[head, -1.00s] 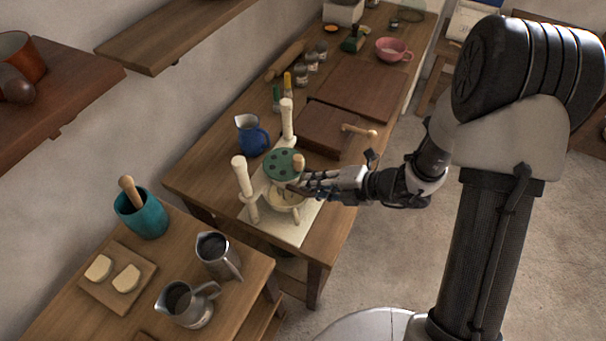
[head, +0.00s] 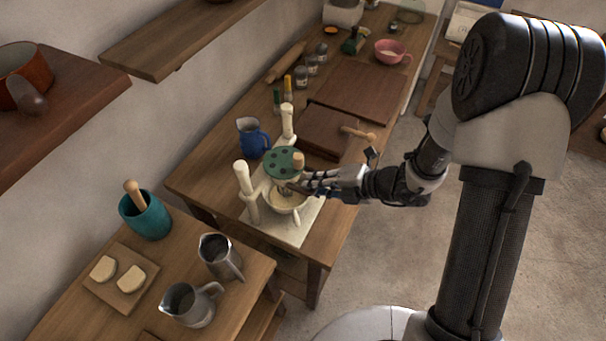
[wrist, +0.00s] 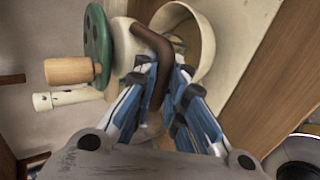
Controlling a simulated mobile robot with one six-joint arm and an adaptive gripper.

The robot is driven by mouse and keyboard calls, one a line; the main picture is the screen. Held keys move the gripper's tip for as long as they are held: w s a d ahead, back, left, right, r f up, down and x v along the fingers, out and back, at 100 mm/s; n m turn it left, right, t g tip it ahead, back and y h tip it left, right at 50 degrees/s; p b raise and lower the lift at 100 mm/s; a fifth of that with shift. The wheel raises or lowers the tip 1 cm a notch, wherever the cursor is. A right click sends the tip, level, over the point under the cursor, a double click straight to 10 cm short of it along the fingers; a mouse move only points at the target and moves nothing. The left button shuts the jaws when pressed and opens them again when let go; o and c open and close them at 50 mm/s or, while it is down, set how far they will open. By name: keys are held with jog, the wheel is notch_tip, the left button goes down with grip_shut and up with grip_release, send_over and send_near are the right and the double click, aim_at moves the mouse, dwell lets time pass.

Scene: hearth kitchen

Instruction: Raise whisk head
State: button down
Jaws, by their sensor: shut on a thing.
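The hand-cranked mixer stands on a cream base (head: 292,236) with two cream posts. Its whisk head has a green holed wheel (head: 281,163) with a wooden knob (head: 298,159); the wheel (wrist: 97,45) also shows at left in the wrist view. A cream bowl (head: 289,204) sits below the head. My gripper (head: 306,184) is at the right side of the head, just above the bowl. In the wrist view my gripper (wrist: 163,88) is shut on a brown curved lever (wrist: 155,45) beside the wheel. The whisk itself is hidden.
A blue jug (head: 252,138) stands behind the mixer. Wooden boards (head: 328,132) and a mallet-like tool (head: 358,133) lie farther along the table. Two metal jugs (head: 219,256) and a teal pot (head: 146,217) stand on the nearer table. Open floor lies right of the table.

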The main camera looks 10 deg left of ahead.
jog(key=shift+r+p, duration=2.8)
jog(key=shift+r, duration=0.3)
jog(key=c, duration=1.5)
grip_release()
jog(key=shift+f, duration=0.2)
jog(key=p+v, duration=0.5)
jog(key=v, duration=0.2)
